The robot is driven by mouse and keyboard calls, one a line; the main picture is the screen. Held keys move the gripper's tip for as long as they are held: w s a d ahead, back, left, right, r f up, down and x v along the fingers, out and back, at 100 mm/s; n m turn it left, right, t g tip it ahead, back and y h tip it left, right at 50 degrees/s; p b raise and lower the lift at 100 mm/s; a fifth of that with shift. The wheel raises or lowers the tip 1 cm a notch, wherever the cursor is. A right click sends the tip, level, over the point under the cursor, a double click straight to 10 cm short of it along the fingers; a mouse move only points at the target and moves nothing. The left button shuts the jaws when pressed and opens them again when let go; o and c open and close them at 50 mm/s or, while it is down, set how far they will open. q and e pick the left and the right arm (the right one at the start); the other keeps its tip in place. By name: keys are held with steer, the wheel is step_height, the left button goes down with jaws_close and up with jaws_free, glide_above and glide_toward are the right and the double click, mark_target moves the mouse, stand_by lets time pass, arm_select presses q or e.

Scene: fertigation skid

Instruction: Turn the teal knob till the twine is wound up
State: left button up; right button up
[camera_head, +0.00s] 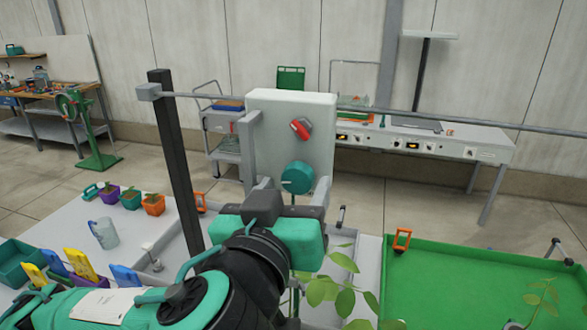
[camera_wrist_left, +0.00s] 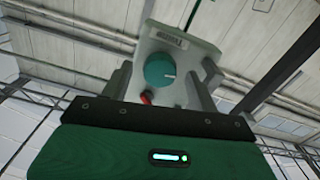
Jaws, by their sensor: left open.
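The teal knob (camera_head: 297,178) sits on the front of an upright pale panel (camera_head: 279,107), below a red switch (camera_head: 301,129). A thin dark teal twine (camera_head: 293,199) hangs from the knob and passes out of sight behind my left gripper. My left gripper (camera_head: 293,189) is open, just in front of the knob, with a grey finger on each side. In the left wrist view the knob (camera_wrist_left: 160,70) shows between the fingers, with a pale mark on its face. I cannot tell whether the fingers touch it. My right gripper is not in view.
A dark post (camera_head: 175,160) and a thin horizontal rail (camera_head: 440,119) stand near the panel. Leafy plants (camera_head: 340,292) rise beside my left arm. A green tray (camera_head: 470,285) lies at right. Small pots (camera_head: 131,200) and a clear jug (camera_head: 103,233) stand at left.

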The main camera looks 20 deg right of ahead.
arm_select(q)
steer(key=shift+x, duration=0.75)
